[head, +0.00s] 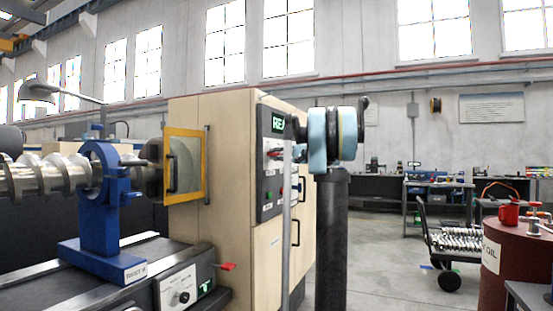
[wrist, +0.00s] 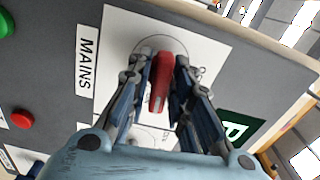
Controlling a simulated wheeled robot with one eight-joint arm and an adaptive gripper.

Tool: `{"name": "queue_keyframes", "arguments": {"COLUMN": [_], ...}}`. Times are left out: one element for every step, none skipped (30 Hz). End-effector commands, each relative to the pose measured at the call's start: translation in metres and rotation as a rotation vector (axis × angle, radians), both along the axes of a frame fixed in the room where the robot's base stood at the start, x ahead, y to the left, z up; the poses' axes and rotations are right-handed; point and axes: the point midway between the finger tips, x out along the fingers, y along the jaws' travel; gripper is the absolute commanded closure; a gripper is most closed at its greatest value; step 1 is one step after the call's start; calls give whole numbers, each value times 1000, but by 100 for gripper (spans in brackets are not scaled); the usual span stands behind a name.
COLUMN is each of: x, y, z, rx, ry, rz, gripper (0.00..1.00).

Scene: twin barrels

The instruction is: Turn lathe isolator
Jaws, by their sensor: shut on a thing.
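The lathe isolator is a red handle (wrist: 160,82) on a white plate (wrist: 118,40) beside a label reading MAINS (wrist: 86,60). In the wrist view my gripper (wrist: 165,75) has its two fingers shut on the handle, one on each side. In the head view my light blue wrist (head: 322,138) is in front of the grey control panel (head: 270,170) on the lathe's cream cabinet. A little red of the handle (head: 274,153) shows there, with the fingers mostly hidden.
Green (wrist: 6,24) and red (wrist: 22,119) buttons sit on the panel near the handle. A green display (wrist: 238,128) is also close by. A yellow-framed guard (head: 184,166) is left of the panel. A red oil barrel (head: 515,265) and a cart (head: 458,245) stand at right.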

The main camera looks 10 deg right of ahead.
Motion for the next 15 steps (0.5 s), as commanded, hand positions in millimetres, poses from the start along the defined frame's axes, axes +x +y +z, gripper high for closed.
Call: {"name": "queue_keyframes", "arguments": {"x": [0,0,0,0,0,0,0,0,0,0,0,0,0,0,0], "y": [-1,-1,-1,-1,-1,-1,-1,-1,-1,-1,-1,-1,-1,-1,-1], "z": [-2,-2,-2,-2,-2,-2,-2,-2,-3,-3,-3,-3,-3,-3,-3], "rx": [11,20,29,35,39,43,45,46,46,46,46,46,46,46,45], "ry": [25,38,53,62,69,76,79,81,81,81,81,80,80,80,80], "rz": [-1,-1,-1,-1,-1,-1,-1,-2,-2,-2,-2,-2,-2,-2,-2], "gripper": [100,100,100,100,100,100,100,100,100,100,100,100,100,100,100]}}
